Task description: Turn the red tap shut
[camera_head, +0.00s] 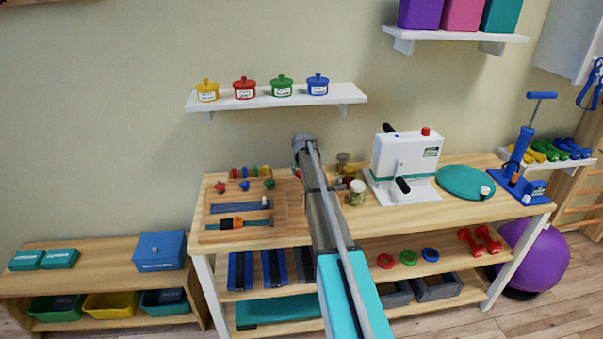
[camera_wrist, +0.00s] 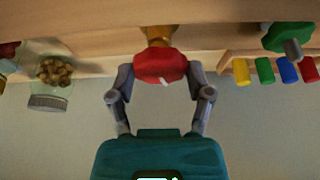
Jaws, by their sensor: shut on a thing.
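The red tap (camera_wrist: 160,64) is a faceted red knob with a short white mark, on a brass stem (camera_wrist: 159,35). In the wrist view it sits between the two fingers of my gripper (camera_wrist: 161,76), one finger against each side. My gripper is shut on it. In the head view my arm hides most of the tap and the fingers, at the back of the wooden bench (camera_head: 450,205). I cannot tell from these frames how far the tap is turned.
A glass jar (camera_head: 357,192) stands right of my arm. A white machine (camera_head: 405,160) stands further right. Coloured pegs (camera_wrist: 265,71) and a green knob (camera_wrist: 289,38) are on the tap's other side. A shelf with small pots (camera_head: 282,92) hangs above.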

